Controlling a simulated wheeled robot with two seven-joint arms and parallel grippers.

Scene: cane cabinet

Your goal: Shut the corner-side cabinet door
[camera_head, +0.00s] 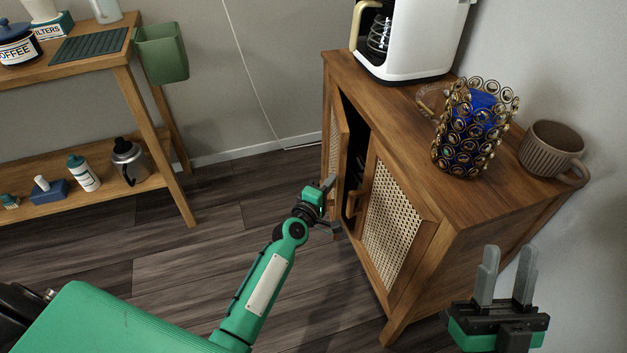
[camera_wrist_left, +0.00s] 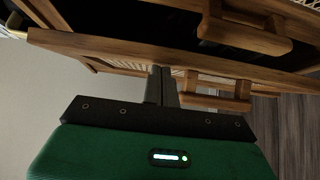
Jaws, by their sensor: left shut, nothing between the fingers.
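The wooden cabinet (camera_head: 490,215) stands against the right wall. Its corner-side door (camera_head: 341,150), the far one with a cane panel, stands ajar, with a dark gap beside it. The nearer cane door (camera_head: 391,217) looks closed. My left gripper (camera_head: 331,200) is shut and empty at the outer face of the corner-side door. In the left wrist view the fingers (camera_wrist_left: 161,84) point at the door's wooden frame (camera_wrist_left: 125,51), beside its handle (camera_wrist_left: 215,97); contact is unclear. My right gripper (camera_head: 508,268) is open and empty in front of the cabinet's near end.
A coffee machine (camera_head: 412,42), a beaded holder (camera_head: 472,130) and a brown mug (camera_head: 552,152) stand on the cabinet top. A wooden shelf (camera_head: 150,105) with bottles and a green bin (camera_head: 161,55) stands left. The floor (camera_head: 215,225) between is clear.

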